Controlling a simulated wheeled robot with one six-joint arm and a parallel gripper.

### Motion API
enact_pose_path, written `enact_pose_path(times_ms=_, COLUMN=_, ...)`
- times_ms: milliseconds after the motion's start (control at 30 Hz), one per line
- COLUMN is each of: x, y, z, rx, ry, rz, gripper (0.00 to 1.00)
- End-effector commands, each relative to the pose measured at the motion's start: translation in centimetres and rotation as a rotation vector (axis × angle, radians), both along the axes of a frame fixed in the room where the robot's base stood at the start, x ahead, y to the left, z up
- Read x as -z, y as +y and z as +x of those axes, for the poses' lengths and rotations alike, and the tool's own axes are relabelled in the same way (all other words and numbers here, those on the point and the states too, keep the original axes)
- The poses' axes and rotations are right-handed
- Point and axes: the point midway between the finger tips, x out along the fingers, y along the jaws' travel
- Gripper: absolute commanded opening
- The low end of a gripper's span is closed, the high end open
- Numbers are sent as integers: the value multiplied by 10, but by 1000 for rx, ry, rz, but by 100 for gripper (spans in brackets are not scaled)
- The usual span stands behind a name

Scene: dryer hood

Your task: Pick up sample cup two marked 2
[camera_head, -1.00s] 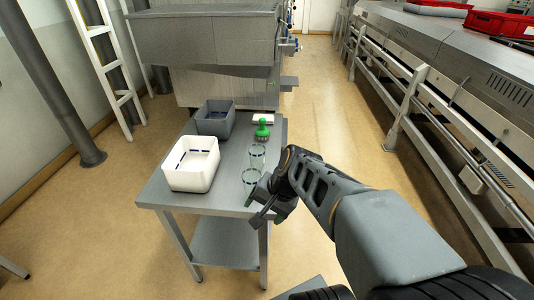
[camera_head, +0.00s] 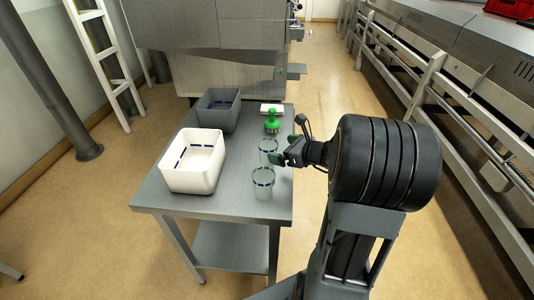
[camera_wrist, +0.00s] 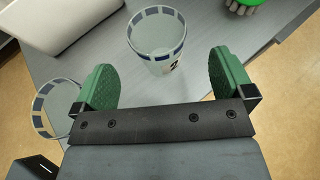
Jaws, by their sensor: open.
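Two clear cups with blue-banded rims stand upright on the grey table. The far cup (camera_head: 268,152) is beside my gripper (camera_head: 289,153), which reaches in from the right. In the wrist view this cup (camera_wrist: 157,42) lies ahead of the gap between the green finger pads of my gripper (camera_wrist: 161,76). Part of a dark mark shows on its side, too small to read surely. The near cup (camera_head: 263,184) stands closer to the table's front; it also shows in the wrist view (camera_wrist: 42,110), left of the left finger. My gripper is open and empty.
A white bin (camera_head: 187,178) stands on the table (camera_head: 232,207) left of the cups. A grey bin (camera_head: 212,122) is behind it. A green brush (camera_head: 272,123) and a small pale item (camera_head: 272,107) are at the back right. A railing (camera_head: 445,130) runs along the right.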

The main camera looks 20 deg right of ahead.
Motion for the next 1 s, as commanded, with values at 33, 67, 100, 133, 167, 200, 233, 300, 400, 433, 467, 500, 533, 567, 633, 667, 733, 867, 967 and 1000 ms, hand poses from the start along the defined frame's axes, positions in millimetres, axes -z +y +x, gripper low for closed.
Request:
enact_pose_path(times_ms=33, x=3, y=3, z=5, rx=-4, ry=1, rz=0, gripper=99)
enact_pose_path(times_ms=67, x=4, y=4, z=7, rx=-3, ry=0, rz=0, gripper=99)
enact_pose_path(times_ms=100, x=5, y=6, z=9, rx=-3, ry=0, rz=0, gripper=99)
enact_pose_path(times_ms=133, x=5, y=6, z=11, rx=-3, ry=1, rz=0, gripper=99)
enact_pose_path(times_ms=167, x=6, y=7, z=12, rx=-4, ry=1, rz=-1, gripper=99)
enact_pose_path(times_ms=200, x=6, y=8, z=13, rx=-5, ry=1, rz=-2, gripper=99)
enact_pose_path(times_ms=233, x=7, y=8, z=14, rx=-5, ry=1, rz=-2, gripper=99)
enact_pose_path(times_ms=300, x=8, y=11, z=18, rx=-6, ry=0, rz=-2, gripper=99)
enact_pose_path(times_ms=400, x=11, y=18, z=29, rx=-10, ry=1, rz=-1, gripper=99)
enact_pose_path(times_ms=433, x=13, y=20, z=33, rx=-8, ry=1, rz=0, gripper=99)
enact_pose_path(times_ms=467, x=14, y=22, z=37, rx=-9, ry=2, rz=-2, gripper=99)
enact_pose_path(times_ms=500, x=15, y=24, z=41, rx=-9, ry=1, rz=-1, gripper=99)
enact_pose_path(times_ms=533, x=17, y=25, z=44, rx=-8, ry=1, rz=0, gripper=99)
enact_pose_path(times_ms=567, x=18, y=27, z=47, rx=-9, ry=1, rz=-1, gripper=99)
enact_pose_path(times_ms=633, x=21, y=29, z=53, rx=-8, ry=1, rz=-3, gripper=99)
enact_pose_path(times_ms=667, x=21, y=30, z=54, rx=-7, ry=2, rz=-2, gripper=99)
enact_pose_path(times_ms=733, x=22, y=31, z=57, rx=-7, ry=1, rz=-2, gripper=99)
enact_pose_path(times_ms=867, x=23, y=32, z=58, rx=-6, ry=0, rz=-3, gripper=99)
enact_pose_path(times_ms=967, x=23, y=31, z=58, rx=-6, ry=0, rz=-3, gripper=99)
enact_pose_path(times_ms=1000, x=23, y=31, z=58, rx=-6, ry=0, rz=-3, gripper=98)
